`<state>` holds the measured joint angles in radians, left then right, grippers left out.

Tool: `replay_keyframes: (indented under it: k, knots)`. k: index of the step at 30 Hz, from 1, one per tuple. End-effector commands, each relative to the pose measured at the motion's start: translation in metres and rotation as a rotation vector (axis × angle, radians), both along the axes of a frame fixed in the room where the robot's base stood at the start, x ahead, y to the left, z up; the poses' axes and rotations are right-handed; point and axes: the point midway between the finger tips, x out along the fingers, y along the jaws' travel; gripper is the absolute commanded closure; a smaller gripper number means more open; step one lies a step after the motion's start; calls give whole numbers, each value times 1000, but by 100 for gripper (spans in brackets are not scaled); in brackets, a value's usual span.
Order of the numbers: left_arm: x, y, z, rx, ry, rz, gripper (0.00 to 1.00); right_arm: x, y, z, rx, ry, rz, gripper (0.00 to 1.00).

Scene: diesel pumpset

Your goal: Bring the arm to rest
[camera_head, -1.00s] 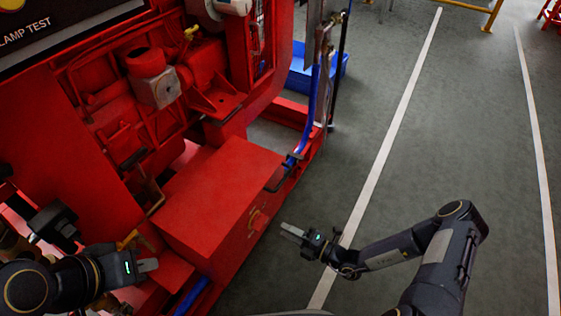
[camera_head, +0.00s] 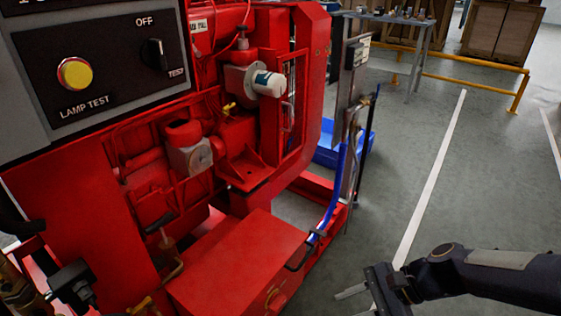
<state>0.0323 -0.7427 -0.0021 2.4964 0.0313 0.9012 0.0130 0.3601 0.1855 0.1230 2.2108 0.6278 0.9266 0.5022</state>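My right gripper (camera_head: 357,301) is at the bottom edge, right of the red pumpset (camera_head: 62,218). Its two pale fingers point left and stand apart with nothing visible between them. The lower finger is partly cut off by the frame edge. It appears clear of the machine, over the grey floor. My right arm (camera_head: 500,272) comes in from the right edge, nearly level.
The red box (camera_head: 240,262) of the pumpset is left of my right gripper. A control panel (camera_head: 105,65) is at upper left. A blue hose (camera_head: 332,200) and blue tray (camera_head: 345,150) are behind. Yellow rails (camera_head: 475,83) and a table (camera_head: 395,20) stand farther back. Floor at right is clear.

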Motion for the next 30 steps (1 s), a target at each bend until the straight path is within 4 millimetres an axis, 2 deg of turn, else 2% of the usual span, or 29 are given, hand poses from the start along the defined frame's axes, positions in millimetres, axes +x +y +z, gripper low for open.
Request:
replay_keyframes:
  k: [1,6,12,21,22,24,30]
  knots:
    - [0,0,0,0,0,0,100,-12,-5,14,-74,-115,69,67]
    - [0,0,0,0,0,0,100,-48,-24,43,-312,-450,302,67]
    - [0,0,0,0,0,0,100,-77,-42,59,-515,-706,485,67]
    - [0,0,0,0,0,0,100,-102,-61,70,-739,-958,658,67]
    - [0,0,4,0,0,0,100,-103,-63,75,-755,-973,671,67]
    - [0,0,29,0,1,0,100,-102,-62,98,-745,-959,668,67]
    - [0,0,74,0,0,0,100,-102,-62,143,-743,-957,665,67]
